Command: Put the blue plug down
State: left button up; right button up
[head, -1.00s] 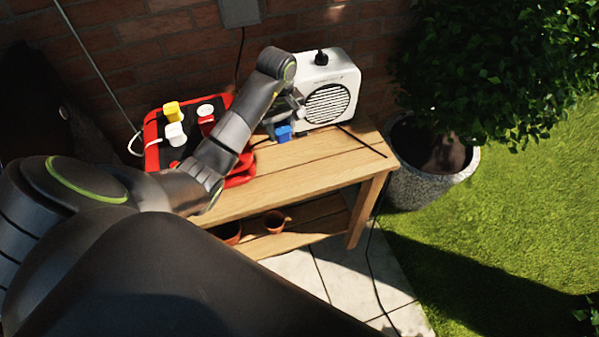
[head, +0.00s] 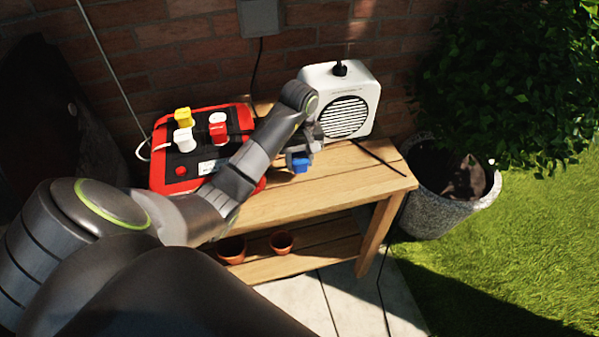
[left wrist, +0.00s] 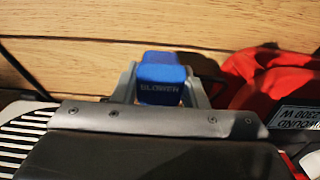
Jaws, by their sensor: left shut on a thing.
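The blue plug (head: 300,163) is held in my left gripper (head: 299,157) over the wooden table (head: 345,178), in front of the white blower. In the left wrist view the blue plug (left wrist: 161,80), with lettering on its face, sits between the two grey fingers of my left gripper (left wrist: 162,88). The fingers are shut on its sides. Table planks (left wrist: 95,60) lie behind the plug; I cannot tell whether it touches them. My right gripper does not show.
The white blower (head: 365,105) stands on the table's right part. A red power unit (head: 158,165) with yellow, white and red plugs stands at the left. Terracotta pots (head: 281,243) sit on the lower shelf. The table's right front part is clear.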

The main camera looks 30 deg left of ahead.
aim_at(300, 179)
pick_arm(q)
notch_tip(300, 179, down, 4)
jog(key=shift+r+b, duration=0.2)
jog(key=shift+b, duration=1)
jog(key=shift+r, duration=0.1)
jog(key=shift+f+b, duration=0.6)
jog(key=shift+b, duration=0.05)
jog(key=o, duration=1.3)
